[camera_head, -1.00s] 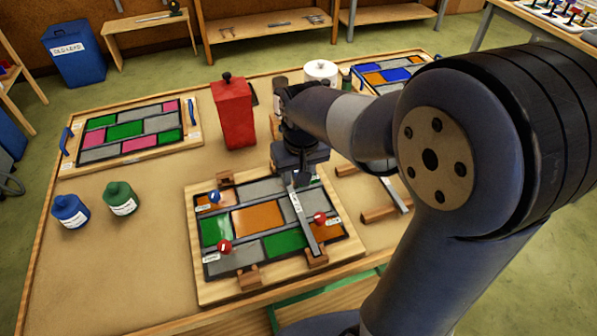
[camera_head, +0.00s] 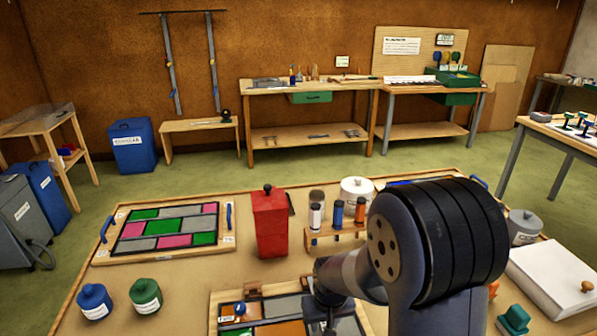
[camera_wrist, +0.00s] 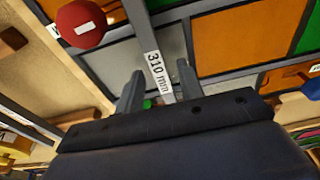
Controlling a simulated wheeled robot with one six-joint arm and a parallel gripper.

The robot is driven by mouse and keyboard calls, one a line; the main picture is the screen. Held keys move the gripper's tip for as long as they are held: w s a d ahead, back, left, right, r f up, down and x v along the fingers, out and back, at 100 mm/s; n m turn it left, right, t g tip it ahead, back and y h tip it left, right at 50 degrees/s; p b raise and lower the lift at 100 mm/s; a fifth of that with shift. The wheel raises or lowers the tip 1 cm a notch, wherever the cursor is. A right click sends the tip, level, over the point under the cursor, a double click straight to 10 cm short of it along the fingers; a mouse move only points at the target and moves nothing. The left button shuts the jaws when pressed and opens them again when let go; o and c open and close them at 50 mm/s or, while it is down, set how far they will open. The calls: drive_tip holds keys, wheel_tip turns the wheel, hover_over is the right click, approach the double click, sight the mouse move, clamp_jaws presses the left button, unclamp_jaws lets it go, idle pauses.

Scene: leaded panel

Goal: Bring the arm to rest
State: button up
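The leaded panel (camera_head: 262,308) lies on the wooden worktable, its near part cut off by the bottom edge of the head view. My gripper (camera_wrist: 158,70) is low over it. In the wrist view its two fingers are apart, with a grey strip (camera_wrist: 143,30) labelled "310 mm" running between them. Gaps show on both sides of the strip. Orange glass (camera_wrist: 240,40) and grey glass lie beside the strip, and a red knob (camera_wrist: 80,24) is at upper left. In the head view my arm hides the fingertips.
A red can (camera_head: 269,225), a rack of small bottles (camera_head: 336,236) and a white-lidded jar (camera_head: 356,190) stand behind the panel. A second panel (camera_head: 165,229) and blue (camera_head: 94,302) and green (camera_head: 145,296) jars are at left. A white box (camera_head: 556,275) is at right.

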drive_tip(key=shift+r, duration=0.65)
drive_tip(key=shift+f, duration=0.1)
